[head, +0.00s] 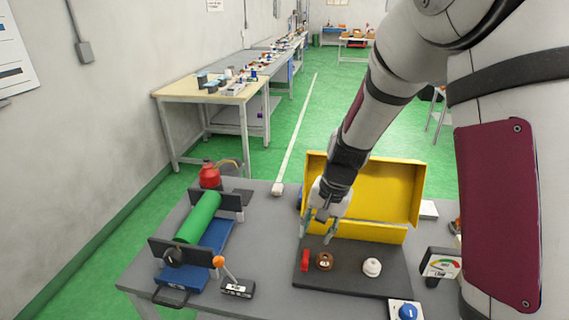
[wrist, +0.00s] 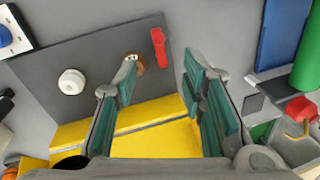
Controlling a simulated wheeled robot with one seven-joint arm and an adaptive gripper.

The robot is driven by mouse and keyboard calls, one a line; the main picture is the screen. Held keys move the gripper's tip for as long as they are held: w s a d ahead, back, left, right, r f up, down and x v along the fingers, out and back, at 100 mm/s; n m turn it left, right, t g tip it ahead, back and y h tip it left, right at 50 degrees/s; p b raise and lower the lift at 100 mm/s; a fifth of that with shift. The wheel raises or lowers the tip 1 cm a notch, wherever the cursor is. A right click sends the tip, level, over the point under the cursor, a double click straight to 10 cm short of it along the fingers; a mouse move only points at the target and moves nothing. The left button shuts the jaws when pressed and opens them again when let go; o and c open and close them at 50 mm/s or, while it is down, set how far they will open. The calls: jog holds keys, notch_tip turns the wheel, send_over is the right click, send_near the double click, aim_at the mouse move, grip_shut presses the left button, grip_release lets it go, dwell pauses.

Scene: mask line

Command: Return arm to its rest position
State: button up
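My gripper (head: 318,228) hangs from my arm above the back edge of a dark board, close to the yellow open box. In the wrist view, my gripper (wrist: 162,95) has its two green-padded fingers spread wide apart, with nothing between them. The dark board (head: 345,281) carries a red upright piece (head: 305,261), a brown round piece (head: 324,262) and a white knob (head: 372,267). In the wrist view, one finger partly covers the brown piece (wrist: 138,63); the red piece (wrist: 159,49) and the white knob (wrist: 71,81) show clear of the fingers.
The yellow box (head: 385,190) stands just behind my gripper. A fixture with a green cylinder (head: 198,217), an orange-knobbed lever (head: 219,261) and a red can (head: 209,176) stand left. A gauge (head: 441,265) and blue button (head: 405,311) stand right. Bare grey tabletop (head: 265,230) lies left of the board.

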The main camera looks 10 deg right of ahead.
jog(key=s+d+r+n+t+h, duration=0.1)
jog(key=s+d+r+n+t, duration=0.1)
jog(key=s+r, duration=0.9)
jog(key=s+d+r+n+t+h, duration=0.1)
jog(key=s+r+n, duration=0.3)
jog(key=s+r, duration=0.7)
jog(key=shift+s+d+t, duration=0.6)
jog(key=shift+s+d, duration=0.1)
jog(key=shift+r, duration=0.15)
